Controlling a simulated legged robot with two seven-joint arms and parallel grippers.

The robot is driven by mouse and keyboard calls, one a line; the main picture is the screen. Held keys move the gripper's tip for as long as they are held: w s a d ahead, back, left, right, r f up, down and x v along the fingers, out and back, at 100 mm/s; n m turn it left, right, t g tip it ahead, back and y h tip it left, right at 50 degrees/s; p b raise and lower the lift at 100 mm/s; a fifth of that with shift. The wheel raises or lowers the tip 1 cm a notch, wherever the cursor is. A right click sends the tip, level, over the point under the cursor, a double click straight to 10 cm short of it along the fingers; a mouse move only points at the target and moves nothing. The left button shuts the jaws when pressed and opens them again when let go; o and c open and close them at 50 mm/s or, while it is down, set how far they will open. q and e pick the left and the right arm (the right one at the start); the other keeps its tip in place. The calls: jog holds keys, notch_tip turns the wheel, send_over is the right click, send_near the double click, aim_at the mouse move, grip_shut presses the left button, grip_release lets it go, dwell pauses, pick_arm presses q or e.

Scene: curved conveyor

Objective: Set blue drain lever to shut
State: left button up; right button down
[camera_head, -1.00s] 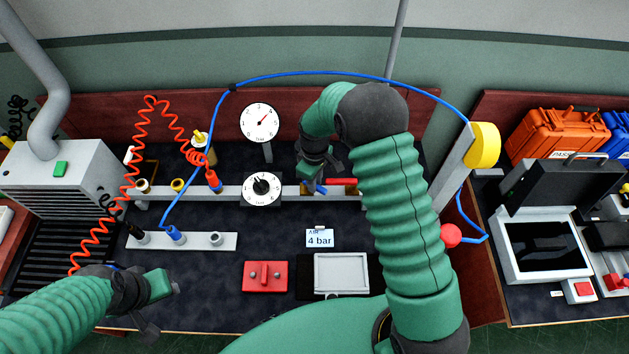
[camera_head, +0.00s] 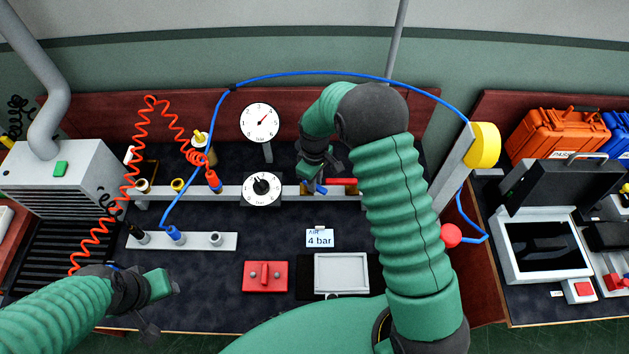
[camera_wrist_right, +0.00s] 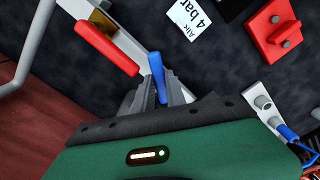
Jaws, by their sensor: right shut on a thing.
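The blue drain lever (camera_wrist_right: 157,76) is between the fingers of my right gripper (camera_wrist_right: 158,90) in the right wrist view. The gripper is shut on it, and the lever's free end sticks out past the fingertips. In the head view the blue lever (camera_head: 321,189) shows as a small piece below my right gripper (camera_head: 314,183), at the grey rail. My left gripper (camera_head: 160,300) is at the lower left, away from the lever; its fingers are too dark to read.
A red lever (camera_head: 342,181) lies along the rail (camera_head: 225,192) just right of the blue one; it also shows in the wrist view (camera_wrist_right: 107,48). A dial (camera_head: 262,188) stands to the left. An "AIR 4 bar" card (camera_head: 320,238) and a red block (camera_head: 265,276) are nearer.

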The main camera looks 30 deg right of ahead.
jog(key=shift+w+a+r+m+p, duration=0.1)
jog(key=shift+a+m+p, duration=0.3)
jog(key=shift+m, duration=1.5)
jog(key=shift+s+a+f+m+p, duration=0.1)
jog(key=shift+a+m+p, duration=0.3)
jog(key=shift+m, duration=1.5)
jog(key=shift+w+a+r+m+p, duration=0.1)
jog(key=shift+a+m+p, duration=0.3)
jog(key=shift+m, duration=1.5)
jog(key=shift+a, duration=0.15)
jog(key=c, duration=1.4)
grip_release()
jog(key=shift+o, duration=0.2)
notch_tip(320, 180, up, 17)
jog(key=b, duration=0.1)
jog(key=shift+f+b, duration=0.2)
jog(key=shift+b, duration=0.15)
